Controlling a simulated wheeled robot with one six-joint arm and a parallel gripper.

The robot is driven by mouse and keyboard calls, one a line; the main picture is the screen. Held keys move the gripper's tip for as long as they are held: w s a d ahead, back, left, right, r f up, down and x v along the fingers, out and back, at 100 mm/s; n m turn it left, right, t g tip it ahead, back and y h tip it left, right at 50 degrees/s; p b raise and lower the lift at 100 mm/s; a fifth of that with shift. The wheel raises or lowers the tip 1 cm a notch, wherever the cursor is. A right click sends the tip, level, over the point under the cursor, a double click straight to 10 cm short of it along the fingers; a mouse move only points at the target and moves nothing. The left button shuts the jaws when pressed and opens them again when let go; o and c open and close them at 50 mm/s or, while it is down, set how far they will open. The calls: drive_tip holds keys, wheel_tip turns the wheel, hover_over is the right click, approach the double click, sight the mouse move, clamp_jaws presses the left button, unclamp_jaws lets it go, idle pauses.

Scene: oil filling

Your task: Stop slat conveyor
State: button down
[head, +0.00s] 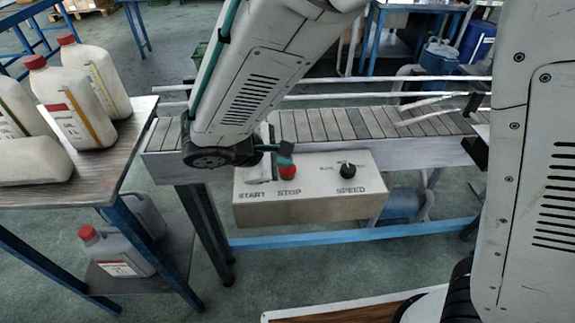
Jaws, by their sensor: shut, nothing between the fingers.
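The slat conveyor (330,125) runs across the middle, and no bottle shows on its visible slats. A pale control box (310,205) hangs on its front side, with the labels START, STOP and SPEED. The red STOP button (287,172) is at its left part, and a black SPEED knob (348,170) is to the right. My gripper (284,160) is shut and empty, just over the STOP button; I cannot tell whether it touches. The START control is mostly hidden behind my wrist.
A table (130,135) at the left carries several white bottles (75,105) with red caps. A grey canister (115,252) stands on its lower shelf. A blue rail (350,235) runs under the conveyor. A wooden-topped surface (340,312) lies at the bottom.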

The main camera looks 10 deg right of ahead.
sight(283, 170)
drive_tip(key=shift+f, duration=0.25)
drive_tip(key=shift+r, duration=0.1)
idle(0.3)
drive_tip(key=shift+r, duration=0.85)
drive_tip(key=shift+r, duration=0.1)
drive_tip(key=shift+r, duration=2.45)
